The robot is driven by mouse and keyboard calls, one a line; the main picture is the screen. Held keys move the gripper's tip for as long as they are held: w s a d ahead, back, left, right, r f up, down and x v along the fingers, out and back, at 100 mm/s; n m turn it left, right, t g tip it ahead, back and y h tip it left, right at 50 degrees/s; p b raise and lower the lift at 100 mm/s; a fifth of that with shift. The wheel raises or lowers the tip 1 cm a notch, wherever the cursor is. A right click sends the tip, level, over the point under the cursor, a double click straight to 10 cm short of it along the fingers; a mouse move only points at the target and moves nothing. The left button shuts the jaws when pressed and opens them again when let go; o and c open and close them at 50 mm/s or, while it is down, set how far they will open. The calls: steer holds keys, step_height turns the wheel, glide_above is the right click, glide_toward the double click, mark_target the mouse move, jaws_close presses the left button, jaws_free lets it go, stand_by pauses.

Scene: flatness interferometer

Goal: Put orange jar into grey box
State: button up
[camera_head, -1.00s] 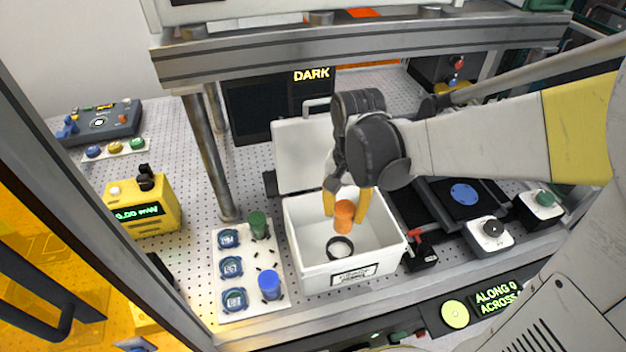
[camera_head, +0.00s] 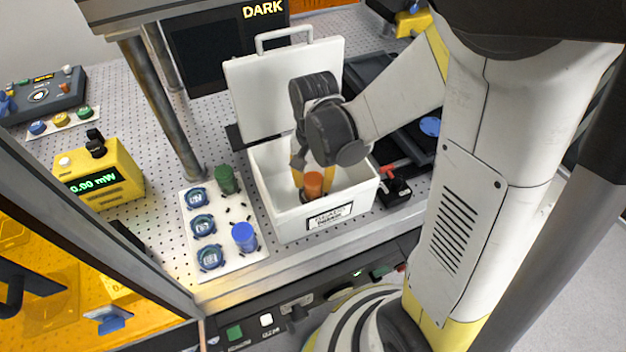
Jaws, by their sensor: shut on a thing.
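The orange jar (camera_head: 313,184) is between the yellow fingers of my gripper (camera_head: 313,178), which is shut on it. The jar is low inside the open grey-white box (camera_head: 278,212), near its front wall. I cannot tell whether the jar touches the box floor. The box stands on the perforated table with its lid (camera_head: 262,84) tipped up at the back. A dark ring seen on the box floor is now mostly hidden behind the jar.
Left of the box, a white board (camera_head: 192,258) holds a green jar (camera_head: 226,180), a blue jar (camera_head: 244,237) and several blue round pieces. A yellow meter (camera_head: 100,180) stands farther left. A metal post (camera_head: 165,110) rises behind the board. A red-handled black device (camera_head: 393,188) is close at the box's right.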

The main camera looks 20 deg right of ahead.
mark_target(313, 178)
steer(key=shift+f, duration=0.2)
steer(key=o, duration=1.3)
steer(key=shift+c, duration=0.2)
steer(key=shift+r, duration=0.1)
steer(key=s+r+n+t+p, duration=0.2)
steer(key=r+n+t, duration=0.1)
steer(key=r, duration=0.7)
steer(key=s+r+n+t+p, duration=0.1)
steer(key=s+r+n+t, duration=0.2)
steer(key=r, duration=0.7)
steer(key=shift+s+r+n+t+p, duration=0.25)
steer(key=shift+n+t+p, duration=0.15)
steer(key=shift+t, duration=0.3)
